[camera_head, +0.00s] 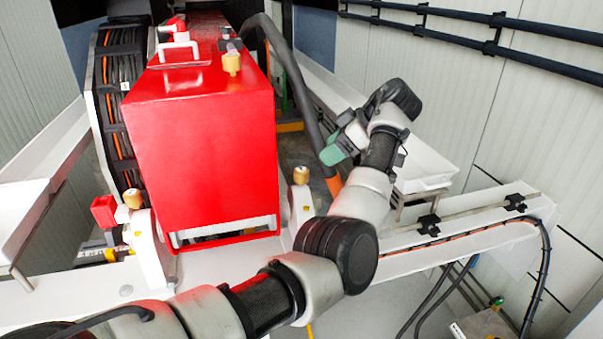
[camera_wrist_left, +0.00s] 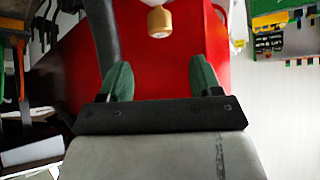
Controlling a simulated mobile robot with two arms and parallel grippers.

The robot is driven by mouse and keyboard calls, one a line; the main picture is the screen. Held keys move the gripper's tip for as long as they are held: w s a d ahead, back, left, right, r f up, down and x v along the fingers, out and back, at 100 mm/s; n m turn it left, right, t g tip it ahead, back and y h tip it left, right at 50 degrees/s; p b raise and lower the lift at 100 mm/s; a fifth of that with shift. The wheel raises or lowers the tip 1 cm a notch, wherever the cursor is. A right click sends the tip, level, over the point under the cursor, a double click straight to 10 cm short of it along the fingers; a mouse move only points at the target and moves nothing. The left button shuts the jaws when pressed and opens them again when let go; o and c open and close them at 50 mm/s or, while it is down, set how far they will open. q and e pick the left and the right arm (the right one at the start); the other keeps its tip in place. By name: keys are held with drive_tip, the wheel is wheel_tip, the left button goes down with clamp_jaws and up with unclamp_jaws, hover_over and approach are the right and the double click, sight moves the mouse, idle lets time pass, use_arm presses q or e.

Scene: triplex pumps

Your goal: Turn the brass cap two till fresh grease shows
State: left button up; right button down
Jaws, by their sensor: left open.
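Three brass caps show in the head view: one on top of the red housing (camera_head: 232,63), one on the left white bearing block (camera_head: 132,199), and one on the right white block (camera_head: 301,175). No number is readable on them. My left gripper (camera_head: 338,150) has green fingers, right of the red housing and apart from the right cap. In the left wrist view the gripper (camera_wrist_left: 162,76) is open and empty. A brass cap (camera_wrist_left: 160,21) on a pale mount shows beyond the fingers, roughly centred between them; I cannot tell which cap. My right gripper is out of view.
A thick dark hose (camera_head: 300,95) with an orange end runs down beside the red housing (camera_head: 200,150), close to my left gripper. A white tray (camera_head: 428,165) lies behind my arm. A white beam (camera_head: 460,240) with a rail and cables extends right.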

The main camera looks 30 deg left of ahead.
sight(303, 170)
use_arm(q)
drive_tip(key=p+x, duration=0.4)
drive_tip(key=x, duration=0.5)
drive_tip(key=shift+s+a, duration=0.1)
drive_tip(key=shift+a, duration=0.15)
drive_tip(key=shift+s+a+f+p, duration=0.1)
drive_tip(key=shift+a+f+p, duration=0.2)
drive_tip(key=shift+f, duration=0.15)
drive_tip(key=c, duration=0.9)
